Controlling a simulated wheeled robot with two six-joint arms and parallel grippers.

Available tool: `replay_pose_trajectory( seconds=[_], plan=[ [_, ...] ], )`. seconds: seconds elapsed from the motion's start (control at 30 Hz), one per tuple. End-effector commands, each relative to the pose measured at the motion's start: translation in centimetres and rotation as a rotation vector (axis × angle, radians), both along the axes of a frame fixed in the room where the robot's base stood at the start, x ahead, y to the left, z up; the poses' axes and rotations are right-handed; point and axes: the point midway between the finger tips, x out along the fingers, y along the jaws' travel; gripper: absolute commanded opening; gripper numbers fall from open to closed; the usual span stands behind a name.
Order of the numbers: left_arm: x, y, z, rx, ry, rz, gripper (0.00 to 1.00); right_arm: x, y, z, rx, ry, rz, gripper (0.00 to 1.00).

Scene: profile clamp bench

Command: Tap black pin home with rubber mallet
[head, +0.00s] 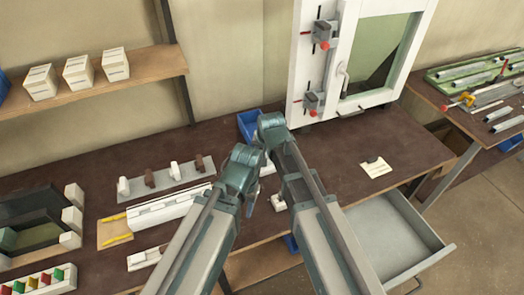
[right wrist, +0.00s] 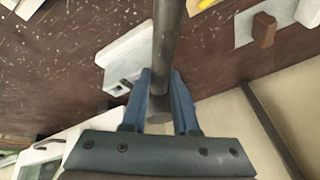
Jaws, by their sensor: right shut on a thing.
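In the right wrist view my right gripper (right wrist: 158,100) has its two blue fingers shut on a dark round bar (right wrist: 167,40), which looks like the mallet's handle. The bar runs up out of the picture, and no mallet head shows. In the head view both arms reach over the brown bench, and my right gripper's fingers are hidden behind its wrist. My left arm ends at a rounded wrist; a small grey part (head: 250,200) beside it may be its gripper, but its fingers cannot be made out. I cannot make out the black pin.
A white profile (head: 165,210) and a grey strip with white and brown pieces (head: 165,180) lie left of my arms. A blue bin (head: 248,122) stands behind them. A white framed panel with red-handled clamps (head: 323,35) stands at the back. An open drawer (head: 385,238) juts out right.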

Motion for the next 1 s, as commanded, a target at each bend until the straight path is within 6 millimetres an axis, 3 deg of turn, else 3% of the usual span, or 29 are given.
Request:
replay_pose_trajectory(
  seconds=[0.53,1.0],
  plan=[
    [0.0,0.0,4.1,0.000,0.000,0.000,0.45,0.0,0.0,4.1,0.000,-0.001,0.000,0.00],
    [0.0,0.0,4.6,0.000,0.000,0.000,0.45,0.0,0.0,4.6,0.000,-0.001,0.000,0.00]
  ],
)
